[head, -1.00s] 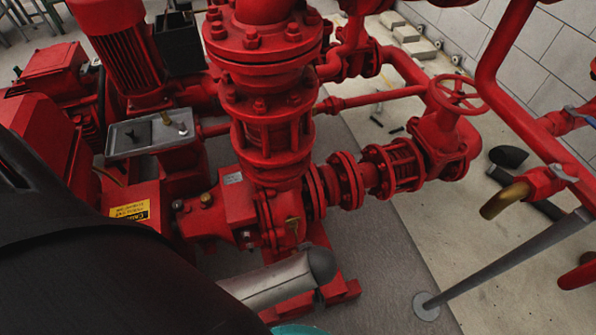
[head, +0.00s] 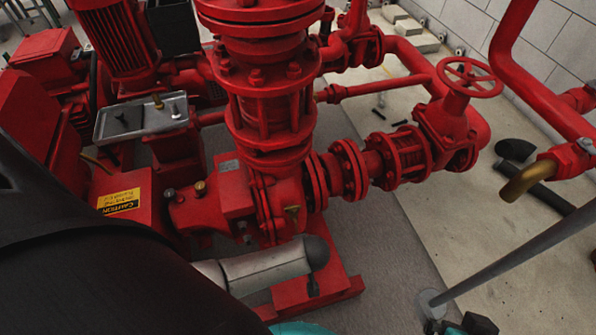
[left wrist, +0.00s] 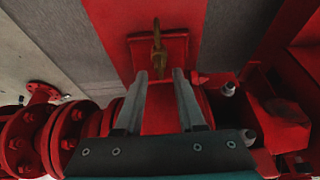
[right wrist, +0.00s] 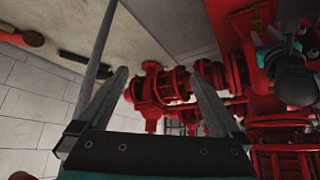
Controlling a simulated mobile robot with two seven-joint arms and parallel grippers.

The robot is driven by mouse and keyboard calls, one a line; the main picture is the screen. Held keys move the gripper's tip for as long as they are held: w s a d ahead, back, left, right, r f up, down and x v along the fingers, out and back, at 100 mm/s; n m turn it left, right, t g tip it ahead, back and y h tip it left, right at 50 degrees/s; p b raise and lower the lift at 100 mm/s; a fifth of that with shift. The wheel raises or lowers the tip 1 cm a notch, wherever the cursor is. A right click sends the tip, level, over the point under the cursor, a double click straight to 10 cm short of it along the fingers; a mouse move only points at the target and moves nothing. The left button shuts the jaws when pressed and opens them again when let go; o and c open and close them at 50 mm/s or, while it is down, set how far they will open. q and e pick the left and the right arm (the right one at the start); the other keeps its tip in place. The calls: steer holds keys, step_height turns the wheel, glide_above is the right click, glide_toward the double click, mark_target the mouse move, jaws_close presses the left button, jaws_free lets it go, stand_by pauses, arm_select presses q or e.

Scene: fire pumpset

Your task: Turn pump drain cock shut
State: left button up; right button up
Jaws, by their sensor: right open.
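The pump drain cock (left wrist: 158,48) is a small brass piece with an upright handle, standing over a red foot in the left wrist view. My left gripper (left wrist: 158,72) is open. Its two grey fingers are apart, with the cock seen just beyond and between their tips; I cannot tell how far off it is.
A red handwheel valve (head: 470,78) and flanged pipe stand right of the pump. A brass elbow (head: 525,180) hangs from a red pipe at the right. A grey slanting post (head: 510,255) stands near my right gripper. Grey floor (head: 385,265) is clear between them.

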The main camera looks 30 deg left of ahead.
arm_select(q)
steer(key=shift+w+a+f+b, duration=0.2)
steer(key=shift+f+b, duration=0.15)
steer(key=shift+f, duration=0.2)
steer(key=shift+a+f, duration=0.15)
steer(key=shift+f, duration=0.15)
arm_select(e)
steer(key=shift+w+a+t+y, duration=0.35)
steer(key=shift+w+a+t, duration=0.3)
steer(key=shift+a, duration=0.15)
steer(key=shift+w+a+t+y, duration=0.35)
steer(key=shift+w+a+t, duration=0.15)
steer(key=shift+a+t, duration=0.25)
arm_select(q)
jaws_close()
